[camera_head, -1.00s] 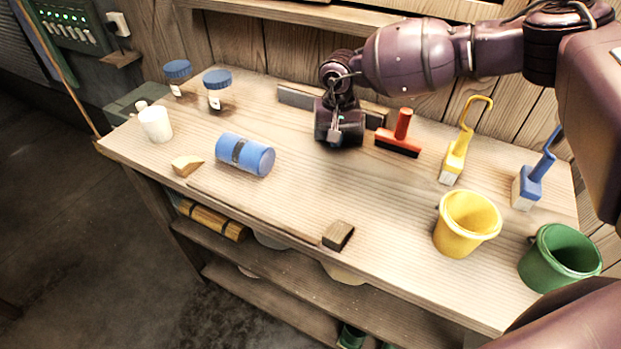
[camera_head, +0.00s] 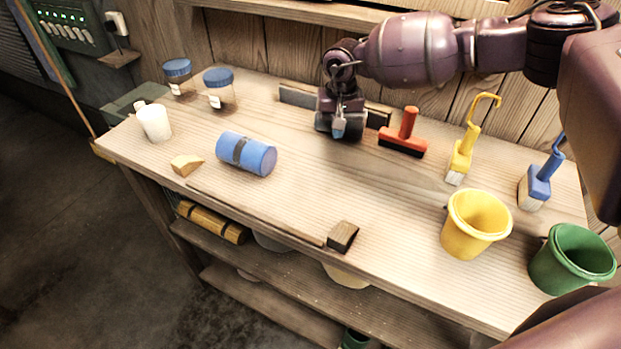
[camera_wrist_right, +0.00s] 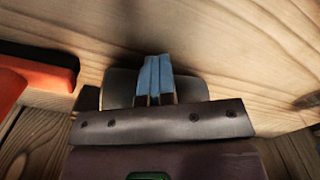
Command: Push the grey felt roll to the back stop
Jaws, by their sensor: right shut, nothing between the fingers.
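The grey felt roll (camera_head: 323,122) lies at the back of the bench, partly hidden by my right gripper. It also shows in the right wrist view (camera_wrist_right: 119,83), behind the fingers on both sides. The back stop (camera_head: 298,95) is a dark upright bar along the bench's back. The roll is close in front of it; I cannot tell whether they touch. My right gripper (camera_head: 339,131) is shut and empty, its blue fingertips (camera_wrist_right: 155,62) at the roll's front side. Contact between fingertips and roll is unclear. My left gripper is out of view.
A red-handled squeegee (camera_head: 404,140) stands just right of the roll. A yellow brush (camera_head: 461,158), blue brush (camera_head: 541,182), yellow bucket (camera_head: 474,228) and green bucket (camera_head: 571,262) are farther right. A blue roll (camera_head: 262,159) lies left. The middle of the bench is clear.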

